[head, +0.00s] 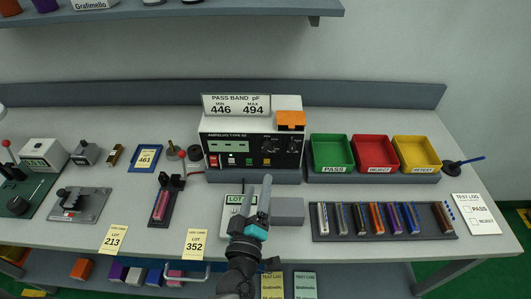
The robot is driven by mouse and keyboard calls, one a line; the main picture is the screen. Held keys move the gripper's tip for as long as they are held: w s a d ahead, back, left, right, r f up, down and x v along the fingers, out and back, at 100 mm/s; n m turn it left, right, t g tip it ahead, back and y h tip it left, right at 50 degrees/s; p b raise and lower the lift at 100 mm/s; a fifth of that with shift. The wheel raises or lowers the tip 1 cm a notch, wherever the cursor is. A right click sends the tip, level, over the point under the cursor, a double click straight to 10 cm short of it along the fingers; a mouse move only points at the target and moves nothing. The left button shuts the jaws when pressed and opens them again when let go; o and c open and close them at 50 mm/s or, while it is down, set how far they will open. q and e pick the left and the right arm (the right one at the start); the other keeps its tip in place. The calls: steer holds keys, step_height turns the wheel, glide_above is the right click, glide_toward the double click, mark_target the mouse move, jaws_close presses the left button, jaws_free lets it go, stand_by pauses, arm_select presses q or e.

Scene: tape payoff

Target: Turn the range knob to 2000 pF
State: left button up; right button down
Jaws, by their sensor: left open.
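The tester (253,150), marked "AMPELVO TYPE 60", stands at the back middle of the bench with a dark front panel. Two dark dials show on the right half of the panel, a left one (270,144) and a right one (292,144); their markings are too small to read, so I cannot tell which is the range knob or where it points. My left gripper (257,190) is open in front of the tester, below the panel and apart from the dials. It partly covers a small "LOT" device (234,203). My right gripper is not in view.
A "PASS BAND pF" sign (236,105), 446 to 494, and an orange block (290,119) sit atop the tester. Green (333,169), red (374,168) and yellow (416,168) bins stand right. A tray (330,236) of several coloured parts lies in front of them.

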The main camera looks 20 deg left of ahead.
mark_target(266, 150)
arm_select(q)
steer(key=w, duration=0.3)
steer(key=w+a, duration=0.1)
steer(key=w, duration=0.7)
steer(key=shift+a, duration=0.3)
steer(key=shift+c, duration=0.2)
jaws_close()
